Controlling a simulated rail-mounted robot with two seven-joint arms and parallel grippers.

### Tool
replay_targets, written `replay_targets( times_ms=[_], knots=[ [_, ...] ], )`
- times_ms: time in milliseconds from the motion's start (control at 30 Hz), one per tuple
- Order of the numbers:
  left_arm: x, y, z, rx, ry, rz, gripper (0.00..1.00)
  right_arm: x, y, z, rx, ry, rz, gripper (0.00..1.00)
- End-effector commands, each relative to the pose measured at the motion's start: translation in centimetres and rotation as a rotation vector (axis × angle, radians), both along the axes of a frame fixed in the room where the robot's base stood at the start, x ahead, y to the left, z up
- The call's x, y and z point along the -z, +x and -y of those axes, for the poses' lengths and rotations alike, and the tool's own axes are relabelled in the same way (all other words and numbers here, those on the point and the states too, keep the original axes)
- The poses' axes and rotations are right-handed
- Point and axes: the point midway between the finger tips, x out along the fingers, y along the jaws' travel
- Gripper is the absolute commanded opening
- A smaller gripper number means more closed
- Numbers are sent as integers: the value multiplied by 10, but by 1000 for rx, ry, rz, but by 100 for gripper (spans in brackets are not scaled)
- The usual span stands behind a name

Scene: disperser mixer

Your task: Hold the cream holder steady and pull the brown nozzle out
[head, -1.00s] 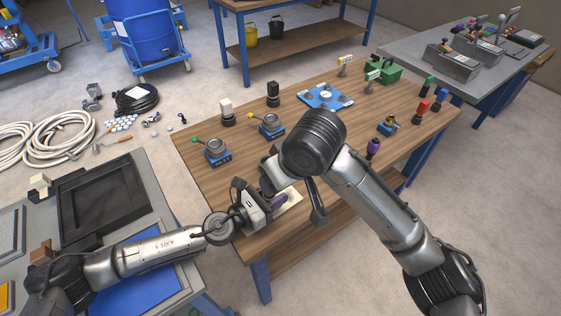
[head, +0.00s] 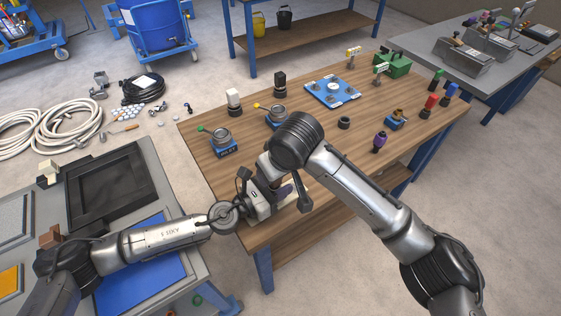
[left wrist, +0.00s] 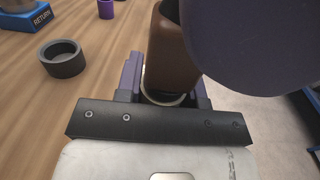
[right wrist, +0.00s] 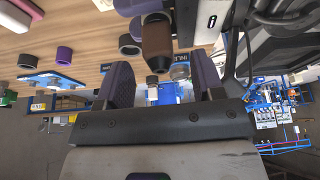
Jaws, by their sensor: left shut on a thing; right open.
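The brown nozzle (right wrist: 157,45) shows in the right wrist view with its dark tip pointing between my right gripper's purple pads. It also stands out as a brown block in the left wrist view (left wrist: 174,52). My left gripper (head: 268,193) is at the table's near left edge, shut on the cream holder, which is mostly hidden by the fingers and the arms. A dark ring shows at the nozzle's foot. My right gripper (right wrist: 162,88) is open, its pads on either side of the nozzle's tip, with gaps visible. In the head view my right arm hides this spot.
A dark ring (head: 344,123) and a purple-topped piece (head: 379,142) stand on the wooden table (head: 330,165). Two blue-based cups (head: 223,141) are at its left. A blue plate (head: 332,93) lies farther back. The table between the right arm and the purple-topped piece is clear.

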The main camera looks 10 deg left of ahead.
Motion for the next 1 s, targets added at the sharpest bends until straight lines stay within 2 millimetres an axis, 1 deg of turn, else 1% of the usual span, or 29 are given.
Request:
replay_targets(
  times_ms=[33,100,233,400,667,1000],
  knots=[
    [0,0,0,0,0,0,12,6,2,-2,2,-1,-2,62],
    [0,0,0,0,0,0,12,12,3,-3,1,0,-1,62],
    [0,0,0,0,0,0,12,19,6,-5,1,0,0,62],
    [0,0,0,0,0,0,12,23,7,-7,0,-1,1,62],
    [0,0,0,0,0,0,12,23,7,-7,0,0,0,62],
    [0,0,0,0,0,0,12,23,7,-7,0,1,1,29]
  ],
)
